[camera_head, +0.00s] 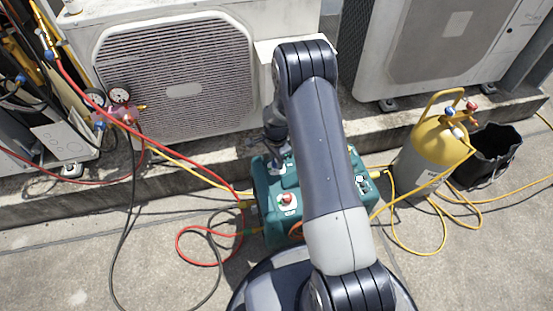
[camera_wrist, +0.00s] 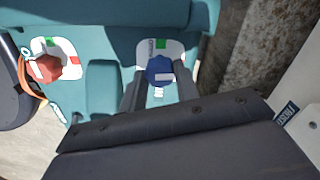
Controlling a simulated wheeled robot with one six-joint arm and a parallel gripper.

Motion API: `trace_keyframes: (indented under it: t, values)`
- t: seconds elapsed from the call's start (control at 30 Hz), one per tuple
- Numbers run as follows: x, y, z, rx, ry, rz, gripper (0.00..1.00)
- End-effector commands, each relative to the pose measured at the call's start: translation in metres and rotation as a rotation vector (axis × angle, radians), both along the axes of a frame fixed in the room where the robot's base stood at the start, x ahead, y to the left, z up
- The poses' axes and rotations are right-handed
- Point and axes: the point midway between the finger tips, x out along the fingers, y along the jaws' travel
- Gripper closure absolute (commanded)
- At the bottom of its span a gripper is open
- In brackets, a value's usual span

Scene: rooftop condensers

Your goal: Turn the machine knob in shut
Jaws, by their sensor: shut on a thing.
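The teal machine (camera_head: 268,213) stands on the ground under my arm. Its blue knob (camera_wrist: 160,69) sits on a white label plate with a green mark above the knob in the wrist view. My gripper (camera_wrist: 160,80) has one finger on each side of the blue knob and is shut on it. A pale mark shows on the blue knob's face; I cannot tell its exact setting. A red knob (camera_wrist: 42,69) sits at the left on its own plate with green and red marks; it also shows in the head view (camera_head: 287,198). The blue knob is hidden in the head view.
Condenser units (camera_head: 175,75) stand behind on a concrete ledge. A gauge manifold (camera_head: 118,108) with red, yellow and black hoses is at the left. A grey and yellow cylinder (camera_head: 428,155) and a black bucket (camera_head: 490,155) stand at the right. Hoses lie on both sides of the machine.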

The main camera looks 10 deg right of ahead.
Motion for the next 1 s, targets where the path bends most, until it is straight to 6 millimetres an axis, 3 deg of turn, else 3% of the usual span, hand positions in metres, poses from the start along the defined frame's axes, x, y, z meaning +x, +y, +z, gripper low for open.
trace_keyframes:
  t: [0.67, 0.7, 1.0]
  values:
    - [-0.0004, 0.0002, -0.0002, 0.001, 0.001, -0.070, 0.93]
    - [-0.0004, 0.0002, -0.0002, 0.001, 0.001, -0.070, 0.69]
    - [-0.0002, 0.0002, -0.0001, 0.000, 0.000, -0.069, 0.48]
